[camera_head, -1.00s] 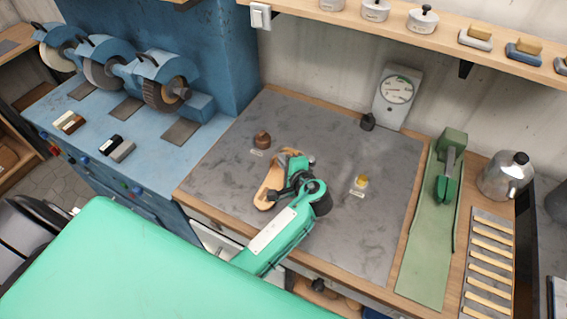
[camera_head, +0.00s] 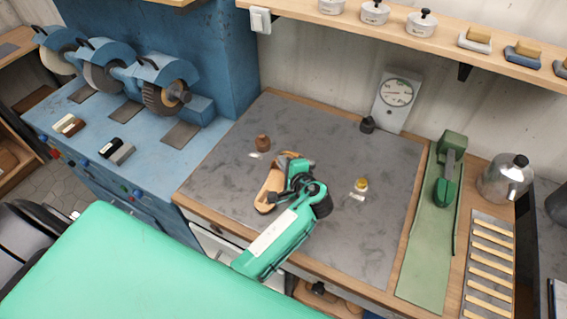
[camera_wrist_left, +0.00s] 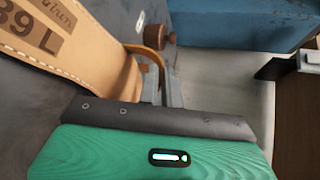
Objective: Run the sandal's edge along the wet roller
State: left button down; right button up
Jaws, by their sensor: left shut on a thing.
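The tan sandal (camera_head: 268,190) is over the grey bench mat, held by my left gripper (camera_head: 284,192). In the left wrist view the sandal (camera_wrist_left: 85,45) shows its tan sole, stamped "39 L", and a strap beside the fingers. My left gripper (camera_wrist_left: 163,85) is shut on the sandal. A small brown roller-like piece (camera_head: 263,143) with a white label stands on the mat just behind the sandal. It also shows in the left wrist view (camera_wrist_left: 155,37), close beyond the strap; contact cannot be told. My right gripper is out of view.
A small yellow-topped piece (camera_head: 361,184) with a label stands on the mat to the right. A dial gauge (camera_head: 397,92) stands at the back. A green press (camera_head: 446,170), a metal pot (camera_head: 505,178) and a slatted rack (camera_head: 490,260) are at the right. Blue grinding machines (camera_head: 165,85) are at the left.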

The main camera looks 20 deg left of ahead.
pick_arm(q)
jog(key=shift+w, duration=0.15)
dwell(0.6)
jog(key=shift+w+a+r, duration=0.15)
jog(key=shift+w+r, duration=0.05)
jog(key=shift+w, duration=0.3)
jog(key=shift+a, duration=0.1)
dwell(0.4)
jog(key=shift+w+f, duration=0.15)
jog(key=shift+w+a+f, duration=0.1)
jog(key=shift+w+f, duration=0.05)
jog(key=shift+w, duration=0.1)
jog(key=shift+s+a+r, duration=0.15)
jog(key=shift+s+r, duration=0.05)
jog(key=shift+s, duration=0.15)
jog(key=shift+d, duration=0.35)
dwell(1.2)
jog(key=shift+w, duration=0.2)
dwell(0.3)
